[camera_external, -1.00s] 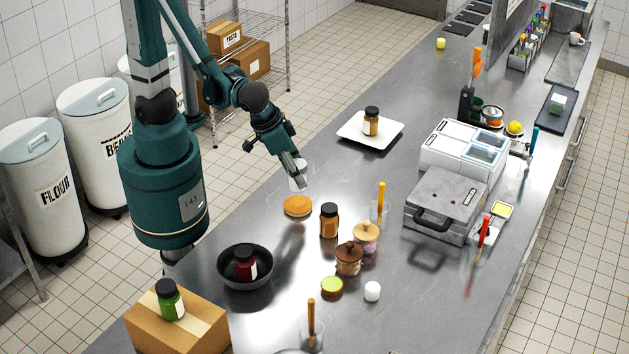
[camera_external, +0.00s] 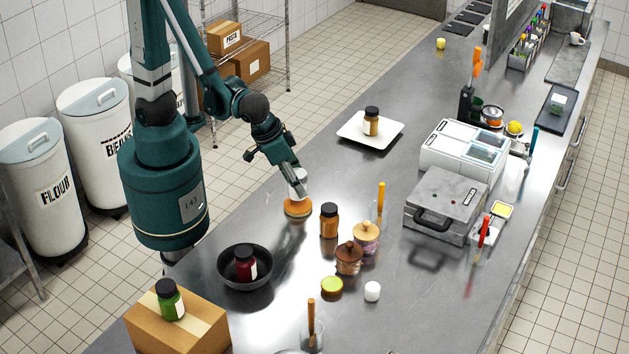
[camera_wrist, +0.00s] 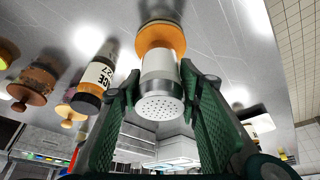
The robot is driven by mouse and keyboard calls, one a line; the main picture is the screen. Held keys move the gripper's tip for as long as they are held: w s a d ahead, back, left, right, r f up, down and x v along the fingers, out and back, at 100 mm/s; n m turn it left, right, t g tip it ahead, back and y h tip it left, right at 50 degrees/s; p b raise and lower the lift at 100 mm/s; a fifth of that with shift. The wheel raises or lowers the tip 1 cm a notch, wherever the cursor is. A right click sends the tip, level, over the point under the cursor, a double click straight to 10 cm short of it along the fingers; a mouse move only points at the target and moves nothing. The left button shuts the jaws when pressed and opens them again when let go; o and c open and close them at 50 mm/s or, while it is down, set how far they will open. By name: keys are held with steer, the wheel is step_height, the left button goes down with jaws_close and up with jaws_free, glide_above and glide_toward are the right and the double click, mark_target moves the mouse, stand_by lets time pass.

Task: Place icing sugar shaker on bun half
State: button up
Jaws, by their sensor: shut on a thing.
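The icing sugar shaker (camera_external: 298,189) is white with a perforated metal top, which shows in the wrist view (camera_wrist: 160,106). My gripper (camera_external: 299,181) is shut on it; in the wrist view the green fingers (camera_wrist: 160,92) stand on both sides of it. The orange-brown bun half (camera_external: 297,208) lies on the steel counter, directly under the shaker. In the wrist view the bun half (camera_wrist: 160,38) shows at the shaker's base end. The shaker looks upright and seems to touch the bun, though the contact itself is partly hidden.
An orange-brown jar (camera_external: 329,220) stands close to the right of the bun. A dark pan (camera_external: 245,279) with a red jar is to the front left. Lidded pots (camera_external: 349,258) stand front right. A white plate (camera_external: 352,138) with a jar is behind. Counter behind the bun is clear.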

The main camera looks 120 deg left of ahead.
steer(key=shift+f, duration=0.95)
steer(key=shift+f+b, duration=0.15)
steer(key=shift+b, duration=0.15)
steer(key=o, duration=0.9)
steer(key=shift+o, duration=0.2)
steer(key=shift+r, duration=0.3)
steer(key=p+v, duration=0.2)
steer(key=v, duration=0.9)
steer(key=shift+d+r, duration=0.15)
steer(key=shift+r, duration=0.15)
steer(key=shift+s, duration=0.1)
steer(key=shift+r, duration=0.1)
